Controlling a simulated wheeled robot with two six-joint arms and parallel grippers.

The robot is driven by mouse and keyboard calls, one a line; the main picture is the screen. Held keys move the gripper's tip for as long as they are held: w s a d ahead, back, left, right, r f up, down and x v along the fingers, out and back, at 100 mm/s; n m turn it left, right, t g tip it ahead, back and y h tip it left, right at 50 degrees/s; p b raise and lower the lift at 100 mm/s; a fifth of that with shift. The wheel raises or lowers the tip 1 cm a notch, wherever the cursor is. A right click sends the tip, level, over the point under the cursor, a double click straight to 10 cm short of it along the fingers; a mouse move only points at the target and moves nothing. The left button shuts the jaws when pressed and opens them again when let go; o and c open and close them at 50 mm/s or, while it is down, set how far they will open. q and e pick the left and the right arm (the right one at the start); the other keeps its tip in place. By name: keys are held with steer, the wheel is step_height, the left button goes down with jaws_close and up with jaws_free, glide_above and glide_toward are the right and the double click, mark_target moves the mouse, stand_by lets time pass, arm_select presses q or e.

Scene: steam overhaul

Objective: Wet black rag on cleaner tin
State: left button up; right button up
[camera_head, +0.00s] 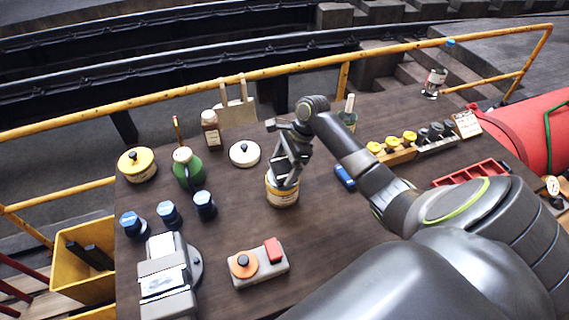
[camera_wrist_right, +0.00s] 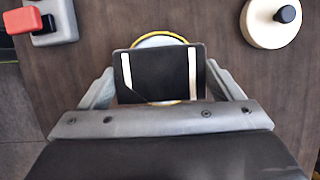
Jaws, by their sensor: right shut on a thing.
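The cleaner tin (camera_head: 283,197), pale with a yellow band, stands upright near the middle of the bench. In the right wrist view its round yellow-edged rim (camera_wrist_right: 160,36) shows behind the rag. My right gripper (camera_head: 284,178) points down directly over the tin. In the right wrist view it is shut on the black rag (camera_wrist_right: 160,85), a dark flat rectangle between the fingers with a pale strip near each side. The rag covers most of the tin's top in that view. I cannot tell whether the rag touches the tin. My left gripper is not in view.
Left of the tin are a yellow tin (camera_head: 137,163), a green can (camera_head: 188,170) and blue-capped jars (camera_head: 168,213). A switch box (camera_head: 262,268) and a vise (camera_head: 165,280) stand in front. A red tray (camera_head: 468,173) is right.

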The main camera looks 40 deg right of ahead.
mark_target(285, 167)
steer(key=shift+f, duration=0.85)
stand_by(0.8)
step_height(285, 167, up, 2)
steer(key=shift+r+p, duration=0.25)
steer(key=shift+p, duration=0.95)
steer(key=shift+r, duration=2.3)
